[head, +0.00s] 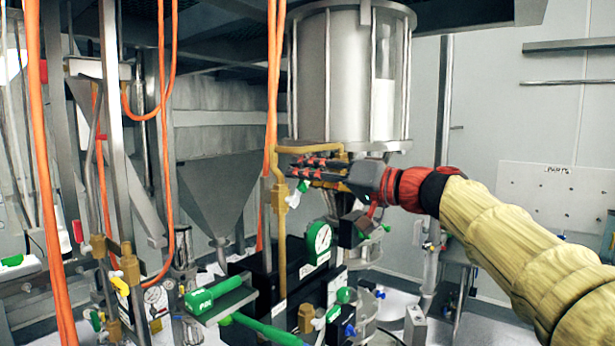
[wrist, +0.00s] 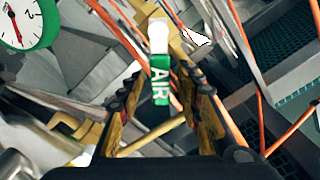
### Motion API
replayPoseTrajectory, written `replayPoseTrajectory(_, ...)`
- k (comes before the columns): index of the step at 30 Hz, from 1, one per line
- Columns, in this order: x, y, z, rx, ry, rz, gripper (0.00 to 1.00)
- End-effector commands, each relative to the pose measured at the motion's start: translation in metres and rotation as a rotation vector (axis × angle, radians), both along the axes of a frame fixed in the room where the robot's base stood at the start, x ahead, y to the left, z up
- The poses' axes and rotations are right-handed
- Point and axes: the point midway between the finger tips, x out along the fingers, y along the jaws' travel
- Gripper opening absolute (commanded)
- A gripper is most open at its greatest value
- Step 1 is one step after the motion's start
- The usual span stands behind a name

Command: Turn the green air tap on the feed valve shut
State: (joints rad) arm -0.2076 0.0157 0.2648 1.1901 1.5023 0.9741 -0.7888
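The green air tap (wrist: 160,80) shows in the wrist view as a green handle with "AIR" in white letters. A white part joins it to a brass-coloured fitting above. In the head view the tap (head: 303,186) is a small green piece beside the brass pipe, just below my fingertips. My gripper (head: 298,168) reaches in from the right below the large metal and glass vessel. In the wrist view my gripper (wrist: 163,84) is open, one finger on each side of the handle, with visible gaps. I cannot tell how deep the handle sits between the fingers.
A round green-rimmed gauge (head: 322,238) stands below my gripper and also shows in the wrist view (wrist: 26,20). The vessel (head: 342,75) hangs close above. Orange hoses (head: 272,120) run down left of the fingertips. Other green handles (head: 215,292) sit lower down.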

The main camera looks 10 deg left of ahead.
Motion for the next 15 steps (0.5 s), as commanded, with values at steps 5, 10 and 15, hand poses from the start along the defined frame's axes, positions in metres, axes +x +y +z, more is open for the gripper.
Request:
replayPoseTrajectory(5,-0.005,-0.016,0.000,0.000,0.000,-0.004,0.35)
replayPoseTrajectory(10,-0.019,-0.048,0.001,0.000,0.000,-0.004,0.35)
replayPoseTrajectory(15,-0.031,-0.079,0.000,0.000,0.001,-0.004,0.35)
